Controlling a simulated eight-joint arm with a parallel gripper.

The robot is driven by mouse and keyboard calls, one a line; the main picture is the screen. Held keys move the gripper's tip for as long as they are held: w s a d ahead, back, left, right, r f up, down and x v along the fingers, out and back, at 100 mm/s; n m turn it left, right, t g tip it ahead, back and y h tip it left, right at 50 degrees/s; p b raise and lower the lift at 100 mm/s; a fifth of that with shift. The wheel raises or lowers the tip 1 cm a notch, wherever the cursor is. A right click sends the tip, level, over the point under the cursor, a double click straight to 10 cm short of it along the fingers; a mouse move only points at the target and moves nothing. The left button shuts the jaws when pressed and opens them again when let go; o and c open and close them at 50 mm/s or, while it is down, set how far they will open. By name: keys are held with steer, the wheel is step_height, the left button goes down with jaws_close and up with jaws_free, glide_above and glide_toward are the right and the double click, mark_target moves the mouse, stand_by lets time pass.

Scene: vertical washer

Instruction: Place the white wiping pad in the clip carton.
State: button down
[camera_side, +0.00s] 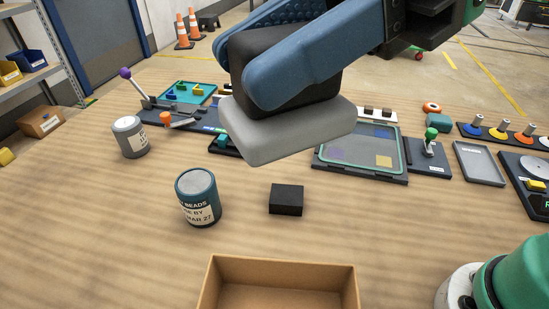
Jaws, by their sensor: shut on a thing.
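The white wiping pad (292,141) shows as a pale grey-white slab with a black block-shaped grip on top. My gripper (272,75) has its blue fingers shut on the black grip and holds the pad up in front of the camera, above the table. An open brown carton (283,264) stands at the bottom centre of the picture, cut off by the lower edge. It is the only open carton on the table, but no clip label shows. The part of its inside in view looks empty. The pad is above and behind the carton, apart from it.
A blue can (198,198) and a small black block (286,200) stand between pad and carton. A grey can (130,138) is at left. Panels, a framed screen (361,147) and a grey tray (478,162) line the back. A green-and-white thing fills the lower right corner.

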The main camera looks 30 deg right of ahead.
steer(key=shift+s+d+f, duration=0.15)
steer(key=shift+s+f, duration=0.1)
steer(key=shift+s, duration=0.1)
step_height(320, 180, down, 19)
stand_by(0.6)
steer(key=shift+f, duration=0.6)
steer(key=c, duration=0.5)
jaws_free()
steer(key=shift+c, duration=0.2)
